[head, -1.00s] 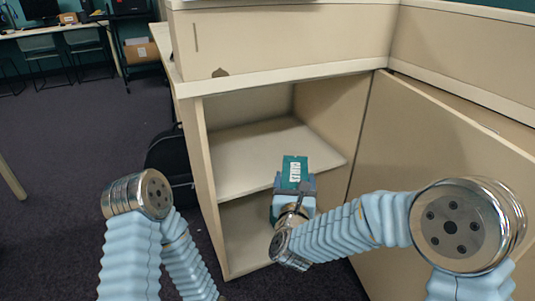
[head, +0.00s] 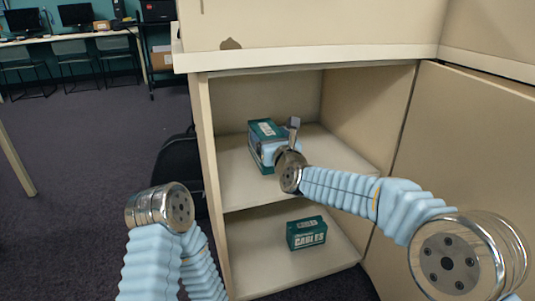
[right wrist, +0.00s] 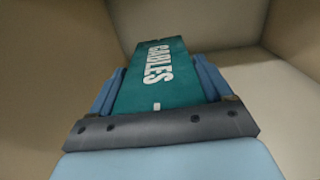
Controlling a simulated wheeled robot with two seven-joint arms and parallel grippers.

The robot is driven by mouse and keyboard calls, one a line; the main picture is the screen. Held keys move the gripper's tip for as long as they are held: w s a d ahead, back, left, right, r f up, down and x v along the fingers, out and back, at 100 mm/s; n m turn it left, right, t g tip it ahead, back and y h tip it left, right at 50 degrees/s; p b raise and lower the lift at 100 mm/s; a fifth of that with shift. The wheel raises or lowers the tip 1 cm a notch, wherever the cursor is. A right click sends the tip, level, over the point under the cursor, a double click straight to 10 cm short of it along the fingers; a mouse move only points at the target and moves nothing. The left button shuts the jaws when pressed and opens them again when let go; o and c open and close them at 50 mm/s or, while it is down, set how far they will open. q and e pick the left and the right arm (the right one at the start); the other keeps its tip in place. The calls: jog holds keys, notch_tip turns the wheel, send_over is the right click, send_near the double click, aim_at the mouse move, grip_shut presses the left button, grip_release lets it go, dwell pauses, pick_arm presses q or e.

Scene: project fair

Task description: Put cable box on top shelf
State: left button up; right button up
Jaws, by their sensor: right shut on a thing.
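A green cable box (head: 268,130) with a white label is at the top shelf (head: 235,185) of the open cabinet. My right gripper (head: 272,150) is shut on it, reaching in from the right. In the right wrist view the cable box (right wrist: 158,75), lettered "CABLES", sits between the two blue fingers of the gripper (right wrist: 160,90). I cannot tell whether its underside touches the shelf. A second green cable box (head: 306,232) stands on the lower shelf (head: 265,270). My left arm shows at lower left, but its gripper is out of view.
The cabinet's left side wall (head: 208,170) and its top edge (head: 300,62) frame the opening. The cabinet door (head: 460,150) stands at the right. A black bag (head: 180,170) is on the floor left of the cabinet. The top shelf has free room around the held box.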

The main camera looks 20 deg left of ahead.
jog(key=w+f, duration=0.1)
jog(key=a+f, duration=0.1)
jog(key=shift+w+a+f, duration=0.1)
jog(key=shift+w+f, duration=0.2)
jog(key=shift+w, duration=0.1)
jog(key=shift+w+a+f+b, duration=0.1)
jog(key=shift+w+f+b, duration=0.1)
jog(key=shift+f, duration=0.75)
jog(key=shift+w+a+f+b, duration=0.1)
jog(key=shift+f+b, duration=0.05)
jog(key=shift+f, duration=0.75)
jog(key=shift+f, duration=0.15)
jog(key=o, duration=1.2)
jog(key=shift+o, duration=0.2)
jog(key=shift+r, duration=0.2)
jog(key=shift+s+d+f, duration=0.1)
jog(key=shift+s+d, duration=0.15)
jog(key=shift+s, duration=0.05)
jog(key=v, duration=1.1)
jog(key=shift+s+b, duration=0.15)
jog(key=shift+b, duration=0.2)
jog(key=shift+d, duration=0.1)
